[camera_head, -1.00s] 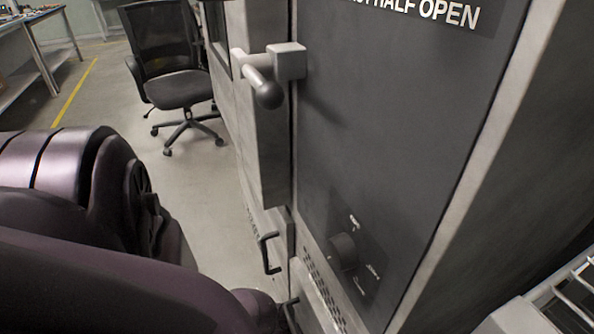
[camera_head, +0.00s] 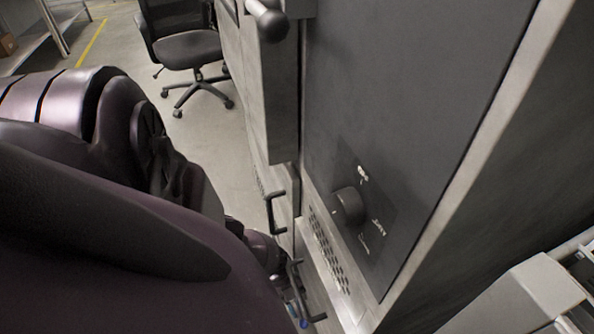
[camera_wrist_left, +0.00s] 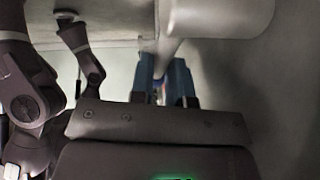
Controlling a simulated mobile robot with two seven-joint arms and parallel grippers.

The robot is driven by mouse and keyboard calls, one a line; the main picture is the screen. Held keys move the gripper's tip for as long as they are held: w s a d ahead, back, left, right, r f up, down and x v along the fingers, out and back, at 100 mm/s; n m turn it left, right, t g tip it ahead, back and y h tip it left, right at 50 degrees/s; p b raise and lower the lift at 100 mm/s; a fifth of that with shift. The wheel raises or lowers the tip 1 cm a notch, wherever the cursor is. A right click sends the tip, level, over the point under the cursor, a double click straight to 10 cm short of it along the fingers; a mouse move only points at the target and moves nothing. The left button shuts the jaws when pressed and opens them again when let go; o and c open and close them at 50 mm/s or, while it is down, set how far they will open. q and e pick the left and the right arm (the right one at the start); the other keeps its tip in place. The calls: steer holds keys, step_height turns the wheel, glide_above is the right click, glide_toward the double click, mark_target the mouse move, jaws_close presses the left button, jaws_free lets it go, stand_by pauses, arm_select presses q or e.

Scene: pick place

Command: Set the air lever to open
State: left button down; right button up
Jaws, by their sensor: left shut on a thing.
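My left gripper (camera_head: 296,310) is low beside the grey machine, at the bottom of the head view, mostly hidden behind my arm. A dark lever-like bar (camera_head: 298,287) shows right by it. In the left wrist view my left gripper (camera_wrist_left: 170,88) has its two blue-grey fingers close together around the narrow stem of a pale lever (camera_wrist_left: 215,16). The stem widens into a thick rounded end at the top. I take this as the air lever; its markings are not visible, so its setting cannot be read. My right gripper is in neither view.
A black round knob (camera_head: 349,206) with small labels sits on the machine's dark door panel (camera_head: 420,110). A grille (camera_head: 328,262) lies below it. A large handle (camera_head: 268,22) and a small black handle (camera_head: 274,214) stick out. An office chair (camera_head: 190,48) stands behind on open floor.

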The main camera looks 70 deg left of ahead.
arm_select(q)
steer(key=c, duration=1.1)
jaws_free()
steer(key=shift+d+f, duration=0.15)
